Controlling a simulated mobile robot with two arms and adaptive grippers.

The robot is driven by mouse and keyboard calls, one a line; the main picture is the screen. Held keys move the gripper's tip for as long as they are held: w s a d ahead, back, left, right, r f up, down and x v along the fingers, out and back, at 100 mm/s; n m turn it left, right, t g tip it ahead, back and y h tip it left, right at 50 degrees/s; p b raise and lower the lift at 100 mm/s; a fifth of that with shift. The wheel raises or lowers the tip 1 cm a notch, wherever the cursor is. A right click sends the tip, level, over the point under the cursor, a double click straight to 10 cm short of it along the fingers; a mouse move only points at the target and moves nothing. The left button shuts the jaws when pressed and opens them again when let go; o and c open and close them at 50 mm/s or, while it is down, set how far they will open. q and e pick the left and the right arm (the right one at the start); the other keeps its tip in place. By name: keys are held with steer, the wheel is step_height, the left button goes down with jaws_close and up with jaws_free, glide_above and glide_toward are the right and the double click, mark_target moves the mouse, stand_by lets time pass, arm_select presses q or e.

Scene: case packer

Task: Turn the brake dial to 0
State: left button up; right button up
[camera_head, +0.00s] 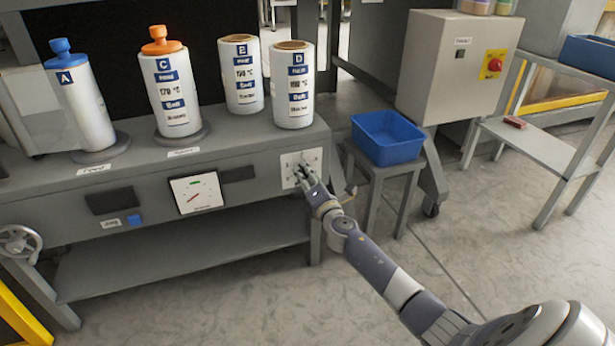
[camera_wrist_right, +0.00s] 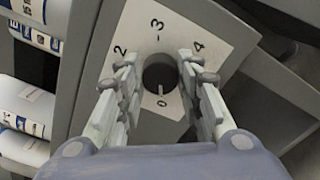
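The brake dial (camera_wrist_right: 160,73) is a dark round knob on a white square plate (camera_wrist_right: 150,30) marked 2, 3, 4 and 0. The 0 sits near the bottom of the plate in the right wrist view, with a short light tick above it. My right gripper (camera_wrist_right: 160,65) is open, with one finger on each side of the dial and small gaps between. In the head view my right gripper (camera_head: 306,177) is at the plate (camera_head: 291,163) on the bench front and hides the dial. My left gripper is not in view.
The grey bench (camera_head: 240,150) carries several labelled rolls, such as roll D (camera_head: 294,85). A gauge (camera_head: 196,193) is left of the plate. A blue bin (camera_head: 388,138) stands on a small table just right. A control box (camera_head: 455,65) is behind. The floor in front is clear.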

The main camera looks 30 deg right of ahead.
steer(key=o, duration=0.3)
steer(key=v, duration=1.2)
steer(key=shift+a, duration=0.1)
stand_by(0.4)
